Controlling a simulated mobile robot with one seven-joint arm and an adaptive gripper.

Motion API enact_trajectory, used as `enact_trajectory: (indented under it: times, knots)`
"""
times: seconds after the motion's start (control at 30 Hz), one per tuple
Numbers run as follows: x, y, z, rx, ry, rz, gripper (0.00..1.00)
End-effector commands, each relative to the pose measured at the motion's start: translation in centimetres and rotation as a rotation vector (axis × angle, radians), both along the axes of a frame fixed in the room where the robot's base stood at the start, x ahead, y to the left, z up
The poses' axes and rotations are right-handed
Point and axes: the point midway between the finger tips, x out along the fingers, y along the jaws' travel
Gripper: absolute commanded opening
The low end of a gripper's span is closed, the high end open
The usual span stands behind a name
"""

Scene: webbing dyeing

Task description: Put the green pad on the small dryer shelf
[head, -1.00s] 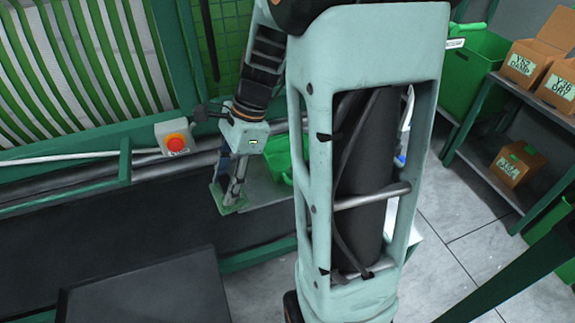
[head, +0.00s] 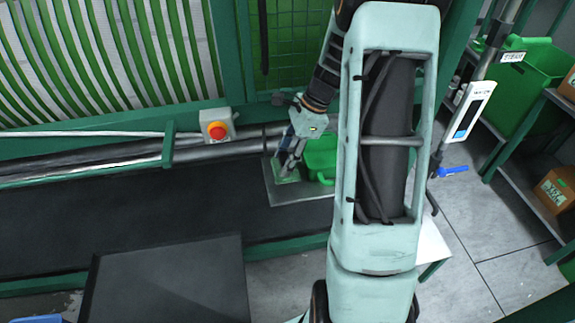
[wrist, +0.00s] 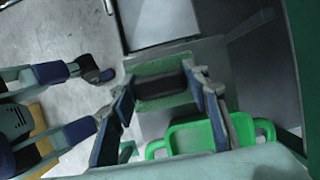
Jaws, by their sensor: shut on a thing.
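The green pad (head: 288,175) hangs below my gripper (head: 289,160) in the head view, over the left part of a small grey shelf plate (head: 306,194). In the wrist view the pad (wrist: 163,88) sits between the two fingers of my gripper (wrist: 166,100), which are shut on it. A dark strip crosses the pad's middle. I cannot tell whether the pad's underside touches the plate. My arm hides the right end of the plate in the head view.
A green tub (head: 321,157) stands close beside the pad; its handle and rim also show in the wrist view (wrist: 200,133). A red button box (head: 216,127) is on the rail to the left. A dark belt (head: 130,207) fills the left.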

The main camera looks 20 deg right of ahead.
Motion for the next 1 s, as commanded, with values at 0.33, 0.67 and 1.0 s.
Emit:
enact_trajectory:
  times: [0.33, 0.67, 1.0]
  knots:
    - [1.1, -1.2, -2.0, 0.001, 0.0, 0.001, 0.23]
    - [1.2, -1.2, -5.0, 0.0, -0.001, 0.001, 0.23]
    - [1.2, -1.2, -5.3, 0.0, 0.0, 0.001, 0.51]
